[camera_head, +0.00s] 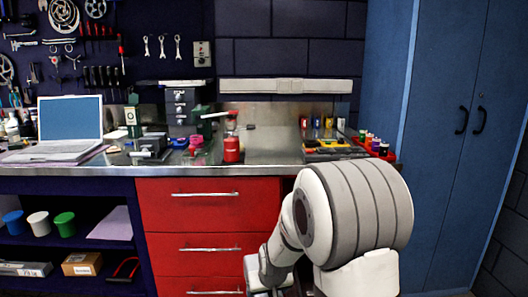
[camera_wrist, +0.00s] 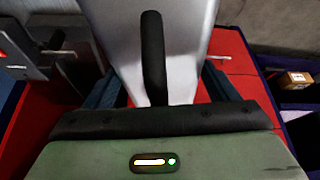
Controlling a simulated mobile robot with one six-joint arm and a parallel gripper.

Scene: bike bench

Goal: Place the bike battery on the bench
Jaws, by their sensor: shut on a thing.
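The bike battery (camera_wrist: 190,30) appears in the wrist view as a pale silver block with a black handle (camera_wrist: 153,45) along its middle. My gripper (camera_wrist: 157,85) has one dark finger on each side of it and is shut on it. The battery's lower part is hidden in that view. The bench (camera_head: 110,172) shows in the head view with a metal top above red drawers. My arm reaches down in front of these drawers, below the bench top. The battery and my fingertips are not visible in the head view.
A laptop (camera_head: 70,120), a red can (camera_head: 232,150) and small tools crowd the bench's left and middle. A tray with small bottles (camera_head: 385,152) stands at its right end. A bare strip of metal top lies right of the can. Blue cabinet doors (camera_head: 450,150) flank the right.

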